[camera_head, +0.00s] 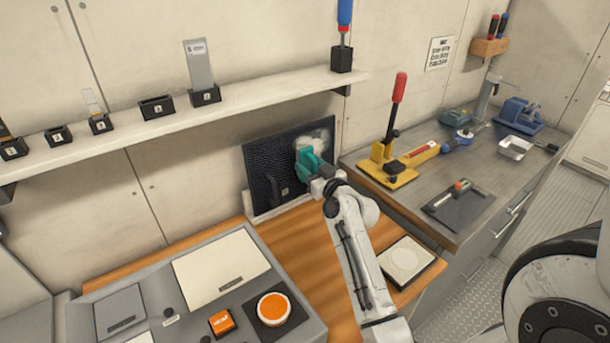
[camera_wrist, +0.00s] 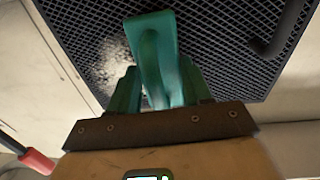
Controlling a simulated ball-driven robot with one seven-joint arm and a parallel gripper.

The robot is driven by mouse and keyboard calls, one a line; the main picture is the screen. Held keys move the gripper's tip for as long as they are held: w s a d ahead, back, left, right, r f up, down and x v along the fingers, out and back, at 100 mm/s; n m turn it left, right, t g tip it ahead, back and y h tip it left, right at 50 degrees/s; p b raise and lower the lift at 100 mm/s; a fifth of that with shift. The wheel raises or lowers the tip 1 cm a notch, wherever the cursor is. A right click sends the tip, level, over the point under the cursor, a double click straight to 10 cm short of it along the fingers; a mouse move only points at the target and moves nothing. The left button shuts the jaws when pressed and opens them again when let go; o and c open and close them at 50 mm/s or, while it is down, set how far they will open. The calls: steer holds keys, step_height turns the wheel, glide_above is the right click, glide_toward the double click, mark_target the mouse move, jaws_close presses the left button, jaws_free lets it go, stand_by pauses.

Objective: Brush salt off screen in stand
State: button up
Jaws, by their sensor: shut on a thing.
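A black mesh screen (camera_head: 265,170) stands upright, leaning near the wall, in a pale low stand (camera_head: 262,214) on a wooden counter. A white salt patch (camera_head: 320,137) lies on its upper right part; it also shows in the wrist view (camera_wrist: 118,68). My gripper (camera_head: 312,172) is in front of the screen's right half, just below the salt. It is shut on a teal-handled tool (camera_wrist: 155,50), seemingly the brush. Its bristles are hidden, so I cannot tell whether they touch the mesh. A dark handle (camera_wrist: 282,32) projects from the screen.
A shelf (camera_head: 240,95) with small black holders runs above the screen. A steel bench (camera_head: 440,185) at the right bears a yellow-based red-handled press (camera_head: 385,165). A grey console (camera_head: 215,285) is at front left, and a pale square pad (camera_head: 405,262) is on the wood at right.

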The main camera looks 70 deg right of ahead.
steer(key=shift+s+d, duration=0.25)
steer(key=shift+d, duration=0.15)
steer(key=d+b, duration=0.1)
steer(key=b, duration=0.1)
steer(key=s+d+b, duration=0.1)
steer(key=d+b, duration=0.1)
steer(key=s+d+b, duration=0.1)
steer(key=shift+s+d+b, duration=0.2)
steer(key=shift+s+b, duration=0.05)
steer(key=shift+b, duration=0.15)
steer(key=shift+s+d+b, duration=0.55)
steer(key=shift+d+b, duration=0.1)
steer(key=shift+d, duration=0.1)
